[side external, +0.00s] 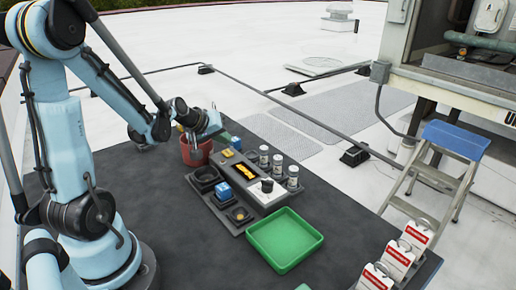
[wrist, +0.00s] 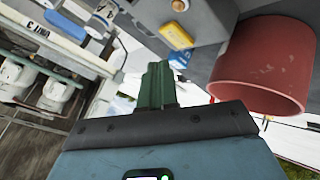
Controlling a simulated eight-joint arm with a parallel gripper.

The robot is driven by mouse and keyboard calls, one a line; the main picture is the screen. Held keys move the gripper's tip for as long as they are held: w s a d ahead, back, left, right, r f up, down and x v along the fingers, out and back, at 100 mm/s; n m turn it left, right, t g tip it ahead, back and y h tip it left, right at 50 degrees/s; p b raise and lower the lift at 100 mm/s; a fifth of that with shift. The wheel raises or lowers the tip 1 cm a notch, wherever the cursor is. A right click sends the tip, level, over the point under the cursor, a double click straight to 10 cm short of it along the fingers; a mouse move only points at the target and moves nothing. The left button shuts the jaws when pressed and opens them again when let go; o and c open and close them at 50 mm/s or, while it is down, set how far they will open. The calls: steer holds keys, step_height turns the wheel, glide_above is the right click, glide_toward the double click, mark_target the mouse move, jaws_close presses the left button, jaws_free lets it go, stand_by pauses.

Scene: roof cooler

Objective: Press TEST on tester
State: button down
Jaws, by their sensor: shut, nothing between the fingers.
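The tester cannot be made out clearly in the wrist view.
Several small jars (side external: 278,165) stand behind the device. A dark tray of small parts (side external: 234,227) is beside it. A green tray (side external: 285,240) lies in front. Red-and-white tags (side external: 398,257) stand at the right table edge. A step stool (side external: 440,160) is beyond.

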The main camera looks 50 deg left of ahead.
mark_target(225, 154)
steer(key=shift+f, duration=0.65)
steer(key=shift+f, duration=0.1)
stand_by(1.6)
steer(key=shift+f, duration=0.3)
steer(key=shift+f, duration=0.35)
stand_by(0.6)
steer(key=shift+r, duration=0.8)
steer(key=shift+r, duration=2.5)
